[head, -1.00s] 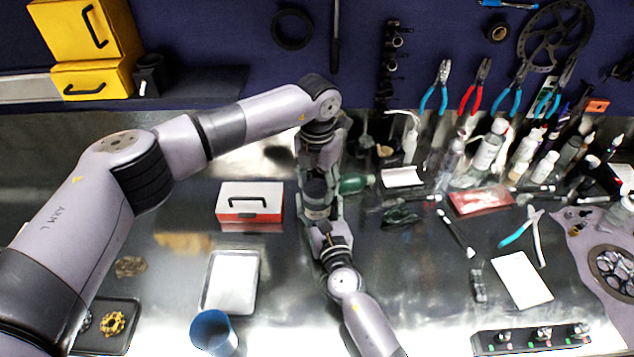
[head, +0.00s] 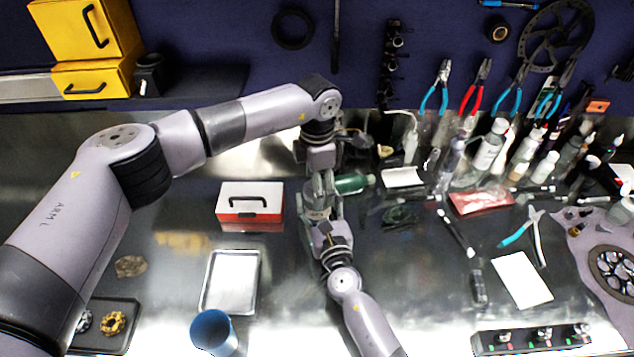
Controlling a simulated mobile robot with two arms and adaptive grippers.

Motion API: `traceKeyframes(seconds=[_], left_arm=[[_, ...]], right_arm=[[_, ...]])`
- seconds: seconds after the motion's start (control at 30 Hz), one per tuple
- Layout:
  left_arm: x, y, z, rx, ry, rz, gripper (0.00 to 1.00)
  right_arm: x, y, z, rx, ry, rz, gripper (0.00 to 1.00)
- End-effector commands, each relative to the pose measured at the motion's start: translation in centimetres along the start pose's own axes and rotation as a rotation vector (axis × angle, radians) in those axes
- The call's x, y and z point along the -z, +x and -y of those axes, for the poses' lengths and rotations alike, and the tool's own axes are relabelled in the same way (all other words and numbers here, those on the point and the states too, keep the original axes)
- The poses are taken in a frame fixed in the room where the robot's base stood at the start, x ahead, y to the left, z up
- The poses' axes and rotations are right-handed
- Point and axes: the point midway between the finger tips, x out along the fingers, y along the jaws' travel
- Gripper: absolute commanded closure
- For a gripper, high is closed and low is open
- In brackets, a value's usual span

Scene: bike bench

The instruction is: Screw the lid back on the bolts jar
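My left gripper (head: 317,160) points straight down at the middle of the bench, below the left arm's wrist. My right gripper (head: 320,205) reaches up from the bottom edge and lies just below the left one in the picture. The two are close together and overlap in this view. The bolts jar and its lid cannot be made out clearly; the grippers may hide them. Whether either gripper's fingers are open or shut on something does not show.
A green bottle (head: 354,183) lies right beside the grippers. A red-and-white box (head: 250,203), a silver tray (head: 231,281) and a blue cup (head: 213,333) stand to the left. Bottles (head: 488,150), a red packet (head: 481,201) and pliers (head: 523,230) are to the right.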

Motion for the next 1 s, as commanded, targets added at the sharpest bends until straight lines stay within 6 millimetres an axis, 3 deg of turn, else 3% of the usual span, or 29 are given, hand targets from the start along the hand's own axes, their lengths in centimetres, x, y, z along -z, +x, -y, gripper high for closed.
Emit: traceKeyframes(seconds=[0.23, 0.53, 0.87, 1.0], left_arm=[[-0.1, -0.7, 0.0, 0.0, 0.0, 0.001, 0.28], [0.0, -4.3, 0.0, -0.001, 0.0, 0.001, 0.28], [0.0, -4.5, 0.1, 0.001, -0.006, 0.0, 0.31], [-0.1, -4.9, 0.1, 0.0, -0.096, 0.002, 0.31]], right_arm=[[0.0, 0.0, 0.0, 0.0, 0.0, 0.0, 1.0], [0.0, 0.0, 0.0, 0.0, 0.0, -0.001, 1.0], [0.0, 0.0, 0.0, 0.0, 0.0, 0.0, 1.0], [0.0, 0.0, 0.0, 0.0, 0.0, -0.001, 1.0]])
